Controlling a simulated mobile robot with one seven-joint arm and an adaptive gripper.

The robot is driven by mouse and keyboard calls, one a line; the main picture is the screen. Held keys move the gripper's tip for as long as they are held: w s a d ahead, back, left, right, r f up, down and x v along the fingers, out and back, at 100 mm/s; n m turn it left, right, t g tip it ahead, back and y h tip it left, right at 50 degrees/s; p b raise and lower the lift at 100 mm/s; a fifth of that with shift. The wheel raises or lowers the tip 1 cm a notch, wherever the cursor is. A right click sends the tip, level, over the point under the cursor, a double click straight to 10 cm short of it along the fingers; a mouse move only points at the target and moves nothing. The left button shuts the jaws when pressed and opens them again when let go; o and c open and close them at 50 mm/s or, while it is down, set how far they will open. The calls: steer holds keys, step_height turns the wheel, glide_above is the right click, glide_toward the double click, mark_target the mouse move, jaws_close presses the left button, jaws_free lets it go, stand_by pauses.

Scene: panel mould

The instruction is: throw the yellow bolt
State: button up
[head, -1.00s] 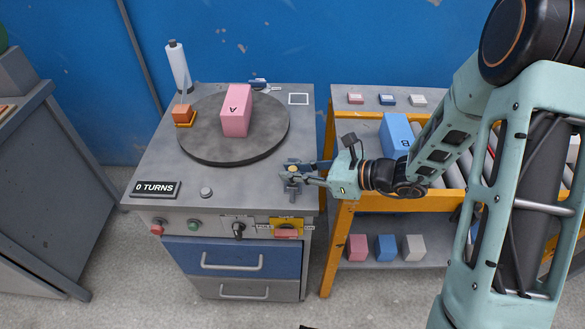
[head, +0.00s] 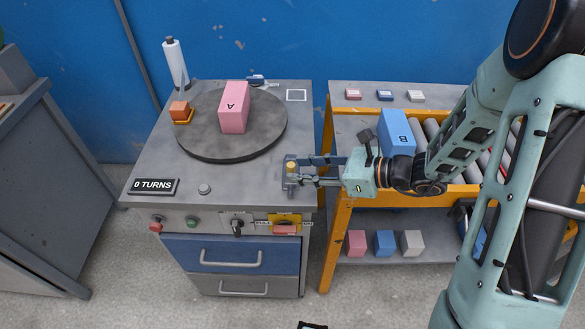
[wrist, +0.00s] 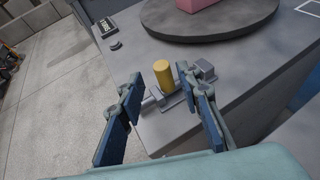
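The yellow bolt (wrist: 164,75) stands upright as a short yellow knob on a small grey bracket (wrist: 176,100) at the right edge of the grey worktop. It also shows in the head view (head: 291,165). My gripper (wrist: 166,95) is open, with its two blue-padded fingers apart on the left and right of the bolt in the wrist view. In the head view my gripper (head: 306,170) reaches in from the right, level with the bracket. The knob seems to stand a little beyond the fingertips, and I see no contact with it.
A round dark turntable (head: 200,140) carries a pink block (head: 233,106) marked A. A sign (head: 153,186) reads 0 TURNS. Buttons and a yellow-backed switch (head: 285,222) line the front panel. An orange-framed roller rack (head: 343,222) with a blue block (head: 396,130) stands right.

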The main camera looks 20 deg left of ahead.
steer(key=v, duration=0.8)
steer(key=shift+d, duration=0.2)
steer(key=shift+s, duration=0.1)
